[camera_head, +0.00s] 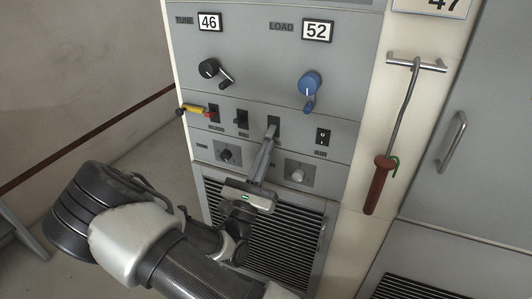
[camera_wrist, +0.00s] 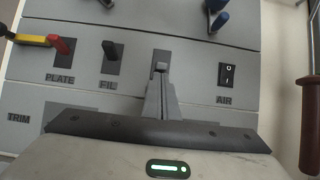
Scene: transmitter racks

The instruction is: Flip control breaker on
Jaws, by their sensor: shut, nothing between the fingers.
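A row of switches runs across the grey panel. A dark breaker (camera_head: 274,121) sits between the FIL switch and the AIR rocker. It also shows in the wrist view (camera_wrist: 161,54), mostly covered by my fingers, so its label and lever position are hidden. My gripper (camera_head: 270,133) is shut and empty. Its fingertips are right in front of this breaker, at or very near it; I cannot tell whether they touch. In the wrist view, the closed fingers (camera_wrist: 160,70) point straight at the breaker.
The FIL switch (camera_head: 242,119) is just left of my fingers, and the AIR rocker (camera_head: 322,136) is right. Knobs (camera_head: 309,83) sit above; a red-handled hook (camera_head: 379,184) hangs at right.

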